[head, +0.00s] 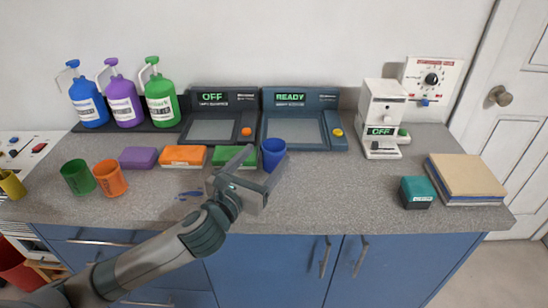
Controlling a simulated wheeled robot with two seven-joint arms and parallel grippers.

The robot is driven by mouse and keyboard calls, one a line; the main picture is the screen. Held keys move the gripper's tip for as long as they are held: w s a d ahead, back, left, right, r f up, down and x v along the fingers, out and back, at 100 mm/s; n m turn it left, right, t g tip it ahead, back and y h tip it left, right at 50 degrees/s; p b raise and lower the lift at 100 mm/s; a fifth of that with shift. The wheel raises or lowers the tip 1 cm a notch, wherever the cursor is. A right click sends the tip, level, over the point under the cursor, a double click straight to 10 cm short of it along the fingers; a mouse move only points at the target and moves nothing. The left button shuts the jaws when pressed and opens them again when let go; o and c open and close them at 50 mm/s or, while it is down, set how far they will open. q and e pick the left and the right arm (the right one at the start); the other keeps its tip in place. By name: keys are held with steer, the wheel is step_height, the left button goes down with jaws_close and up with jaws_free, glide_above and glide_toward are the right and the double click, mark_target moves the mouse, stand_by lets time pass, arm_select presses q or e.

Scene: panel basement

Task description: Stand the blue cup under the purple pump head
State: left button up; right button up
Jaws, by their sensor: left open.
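The blue cup (273,153) stands upright on the grey counter, in front of the dark panels. My left gripper (262,157) is open, its fingers pointing away from me toward the cup. The cup is at the fingertips; I cannot tell whether they touch it, and its lower part is partly hidden. The purple pump bottle (123,102) stands at the back left between a blue and a green one. My right gripper is not in view.
Blue (89,107) and green (161,104) pump bottles flank the purple one. Green (77,177) and orange (110,179) cups stand at the left. Purple (138,158), orange (183,156) and green (229,158) blocks lie in a row. The counter's right-middle (330,185) is clear.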

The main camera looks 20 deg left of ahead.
mark_target(268, 153)
arm_select(q)
steer(key=w, duration=0.3)
steer(key=shift+w+d, duration=0.15)
steer(key=shift+d, duration=0.1)
steer(key=shift+w, duration=0.25)
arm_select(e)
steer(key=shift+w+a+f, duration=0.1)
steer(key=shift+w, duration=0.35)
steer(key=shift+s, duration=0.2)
arm_select(q)
steer(key=c, duration=1)
steer(key=shift+c, duration=1.2)
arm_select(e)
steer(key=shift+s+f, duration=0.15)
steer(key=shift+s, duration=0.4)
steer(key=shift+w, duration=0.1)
